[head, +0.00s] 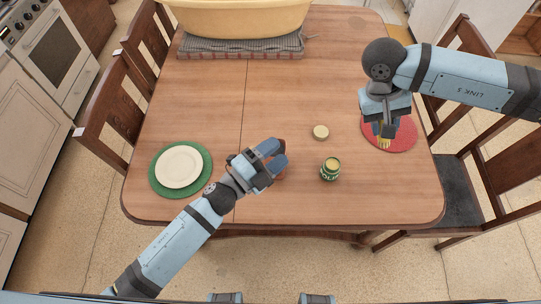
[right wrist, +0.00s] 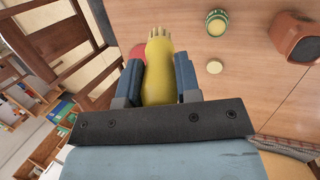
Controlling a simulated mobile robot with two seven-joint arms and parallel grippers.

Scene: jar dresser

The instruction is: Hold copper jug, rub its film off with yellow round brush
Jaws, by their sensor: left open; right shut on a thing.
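The copper jug (right wrist: 297,38) stands on the table at the right of the right wrist view. In the head view it is mostly hidden behind my left gripper (head: 273,157), which is open at the jug; I cannot tell if the fingers touch it. My right gripper (head: 383,128) is shut on the yellow round brush (head: 383,142) and holds it over the red round mat (head: 404,134). In the right wrist view the brush (right wrist: 158,70) lies between the fingers with its bristles pointing away. The film on the jug cannot be made out.
An open green jar (head: 330,171) stands right of the jug, with a round lid (head: 321,131) behind it. A white plate (head: 181,167) lies on a green mat (head: 152,178) at the left. A yellow tub (head: 235,20) stands on a folded grey cloth (head: 220,50) at the back. Chairs flank the table.

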